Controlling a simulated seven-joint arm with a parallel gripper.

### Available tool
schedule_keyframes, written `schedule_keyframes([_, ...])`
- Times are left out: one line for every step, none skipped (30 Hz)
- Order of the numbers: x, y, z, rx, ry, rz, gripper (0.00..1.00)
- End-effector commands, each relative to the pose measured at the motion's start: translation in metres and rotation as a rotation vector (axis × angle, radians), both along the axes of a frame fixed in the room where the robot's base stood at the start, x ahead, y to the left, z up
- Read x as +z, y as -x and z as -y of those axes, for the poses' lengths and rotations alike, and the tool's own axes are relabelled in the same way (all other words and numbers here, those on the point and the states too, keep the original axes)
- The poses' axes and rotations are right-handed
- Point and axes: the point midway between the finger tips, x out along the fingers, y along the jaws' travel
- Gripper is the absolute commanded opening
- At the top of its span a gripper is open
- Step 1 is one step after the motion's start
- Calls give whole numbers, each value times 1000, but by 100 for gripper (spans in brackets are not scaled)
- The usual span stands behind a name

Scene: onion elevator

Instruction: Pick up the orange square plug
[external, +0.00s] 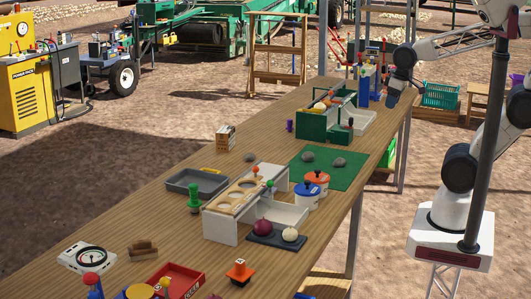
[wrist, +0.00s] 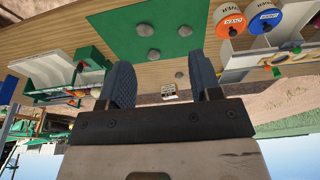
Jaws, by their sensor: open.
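The orange square plug (external: 239,271) stands upright near the front of the long wooden table in the external view, with a black part on top. I cannot make it out in the wrist view. My gripper (external: 393,94) is at the far right side of the table in the external view, high and well away from the plug. In the wrist view my gripper (wrist: 160,78) has its two dark fingers spread, with nothing between them.
A red tray (external: 176,281) stands left of the plug. A green mat (external: 345,172) carries grey stones. Bare table surrounds the plug's left-rear side.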

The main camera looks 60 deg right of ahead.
Motion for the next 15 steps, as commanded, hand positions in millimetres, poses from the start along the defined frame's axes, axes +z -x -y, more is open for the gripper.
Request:
schedule_keyframes([0, 0, 0, 0, 0, 0, 58])
schedule_keyframes([0, 0, 0, 0, 0, 0, 58])
schedule_keyframes([0, 0, 0, 0, 0, 0, 58])
schedule_keyframes([0, 0, 0, -1, -1, 0, 58])
schedule_keyframes([0, -1, -1, 0, -3, -1, 58])
schedule_keyframes([0, -2, -2, -1, -8, -1, 58])
schedule_keyframes([0, -4, -4, -2, -14, -2, 58])
schedule_keyframes([0, -6, -6, -4, -21, -3, 58])
schedule_keyframes([1, -9, -10, -7, -33, -4, 58])
schedule_keyframes([0, -12, -13, -9, -45, -6, 58])
schedule_keyframes([0, -15, -17, -13, -60, -9, 58])
schedule_keyframes([1, -20, -23, -19, -81, -11, 58])
schedule_keyframes([1, -25, -28, -24, -100, -15, 58])
schedule_keyframes([1, -30, -34, -29, -121, -19, 58])
schedule_keyframes([1, -37, -44, -37, -151, -26, 58])
